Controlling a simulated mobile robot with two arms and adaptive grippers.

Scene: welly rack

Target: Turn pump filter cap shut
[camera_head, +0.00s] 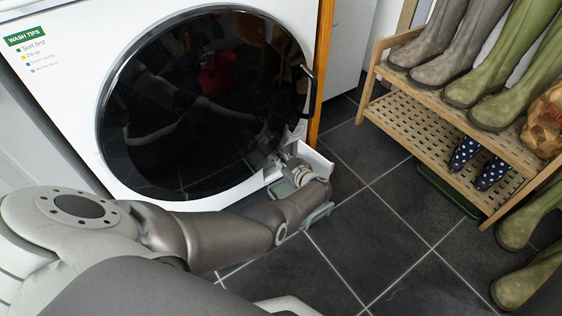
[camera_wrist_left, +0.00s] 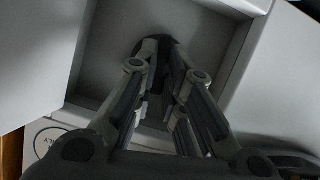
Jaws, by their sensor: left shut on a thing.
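The pump filter cap (camera_wrist_left: 166,43) shows in the left wrist view as a dark round shape at the back of a pale square recess (camera_wrist_left: 105,55). The fingers of my left gripper (camera_wrist_left: 160,78) reach into this recess and are shut on the cap, covering most of it. The cap's turn angle cannot be read. In the head view my left gripper (camera_head: 288,168) is at the lower right corner of the white washing machine (camera_head: 75,95), where the small filter flap (camera_head: 320,164) stands open. The cap is hidden there. My right gripper is not in view.
The machine's round dark door (camera_head: 190,100) is closed above my left gripper. A wooden rack (camera_head: 400,112) with wellies (camera_head: 515,60) stands at the right, with more green boots (camera_head: 520,285) on the floor. The dark tiled floor (camera_head: 390,240) between is clear.

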